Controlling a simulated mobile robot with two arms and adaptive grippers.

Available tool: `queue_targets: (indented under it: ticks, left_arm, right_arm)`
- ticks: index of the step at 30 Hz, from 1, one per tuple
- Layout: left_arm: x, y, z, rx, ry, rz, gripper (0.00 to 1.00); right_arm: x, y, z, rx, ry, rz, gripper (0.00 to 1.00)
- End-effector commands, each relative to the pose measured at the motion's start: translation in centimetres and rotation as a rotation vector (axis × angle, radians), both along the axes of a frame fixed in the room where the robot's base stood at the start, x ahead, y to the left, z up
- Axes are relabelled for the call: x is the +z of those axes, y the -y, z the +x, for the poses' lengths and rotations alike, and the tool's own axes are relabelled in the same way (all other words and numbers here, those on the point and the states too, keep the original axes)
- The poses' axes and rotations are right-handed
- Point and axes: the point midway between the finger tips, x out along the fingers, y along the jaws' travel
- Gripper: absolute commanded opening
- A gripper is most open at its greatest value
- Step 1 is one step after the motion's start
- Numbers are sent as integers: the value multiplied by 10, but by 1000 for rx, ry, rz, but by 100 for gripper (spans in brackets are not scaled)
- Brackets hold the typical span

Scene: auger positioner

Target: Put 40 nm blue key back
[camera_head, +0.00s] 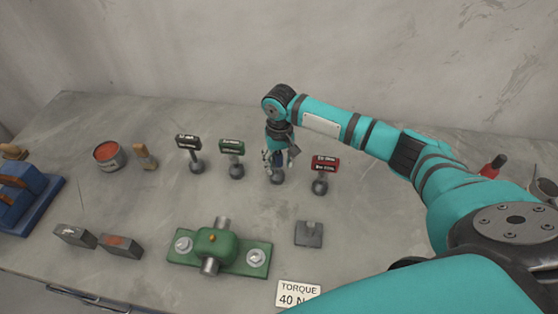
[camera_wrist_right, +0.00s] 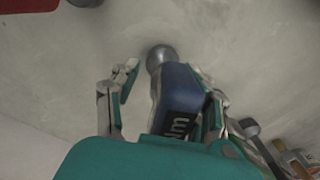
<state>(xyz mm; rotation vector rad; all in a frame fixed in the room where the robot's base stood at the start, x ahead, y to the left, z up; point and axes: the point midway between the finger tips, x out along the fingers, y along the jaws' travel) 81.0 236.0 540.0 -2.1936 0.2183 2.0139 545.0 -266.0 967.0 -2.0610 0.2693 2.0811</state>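The blue key (camera_wrist_right: 180,92) with white lettering stands between the fingers of my right gripper (camera_wrist_right: 172,88) in the right wrist view. Its round grey end (camera_wrist_right: 160,56) points away from the wrist. In the head view my right gripper (camera_head: 280,156) points down in the row of keys, between the green key (camera_head: 232,148) and the red key (camera_head: 324,165). It hides most of the blue key, and a round grey base (camera_head: 277,177) shows below it. The fingers are apart, with a clear gap beside the left finger. Contact at the other finger is unclear. My left gripper is out of view.
A black key (camera_head: 188,143) stands left of the green one. A green fixture (camera_head: 218,246), a grey block (camera_head: 309,234) and a "TORQUE 40 N" sign (camera_head: 297,293) lie in front. A red can (camera_head: 108,155) and brush (camera_head: 145,157) stand left.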

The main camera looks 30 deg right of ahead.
Motion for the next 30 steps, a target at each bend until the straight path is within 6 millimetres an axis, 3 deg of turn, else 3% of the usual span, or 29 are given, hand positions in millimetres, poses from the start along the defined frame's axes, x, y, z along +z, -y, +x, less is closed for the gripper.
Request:
queue_targets:
  ticks: [11, 24, 30]
  left_arm:
    - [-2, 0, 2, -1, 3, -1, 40]
    - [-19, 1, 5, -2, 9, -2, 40]
    - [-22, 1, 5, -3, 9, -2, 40]
  right_arm:
    - [7, -1, 1, 1, 3, 1, 50]
    - [92, 1, 2, 1, 5, 2, 50]
    - [117, 1, 2, 0, 2, 1, 50]
